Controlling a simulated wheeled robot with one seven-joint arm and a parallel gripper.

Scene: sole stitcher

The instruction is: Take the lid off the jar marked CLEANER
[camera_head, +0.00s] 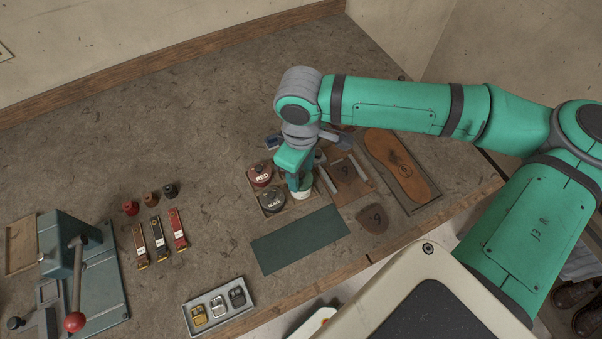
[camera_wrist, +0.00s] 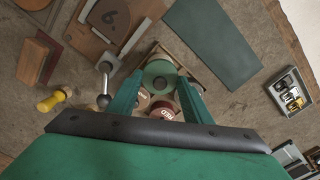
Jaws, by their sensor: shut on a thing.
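My gripper (camera_head: 301,184) points down over the right side of a small group of jars. In the wrist view its fingers (camera_wrist: 158,84) are closed on a round green lid (camera_wrist: 158,68). A pale jar (camera_head: 303,194) shows just under the fingers in the head view. Its marking is hidden, so I cannot read CLEANER on it. I cannot tell whether the lid still touches the jar. The jar marked RED (camera_head: 262,176) and the dark jar marked BLACK (camera_head: 272,201) stand just left of my gripper, both with lids on.
A dark green mat (camera_head: 300,239) lies bare in front of the jars. Brown leather pieces (camera_head: 348,177) and a sole on a board (camera_head: 401,165) lie to the right. A grey tray of buckles (camera_head: 218,307) is at the front. A lever press (camera_head: 78,270) stands at left.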

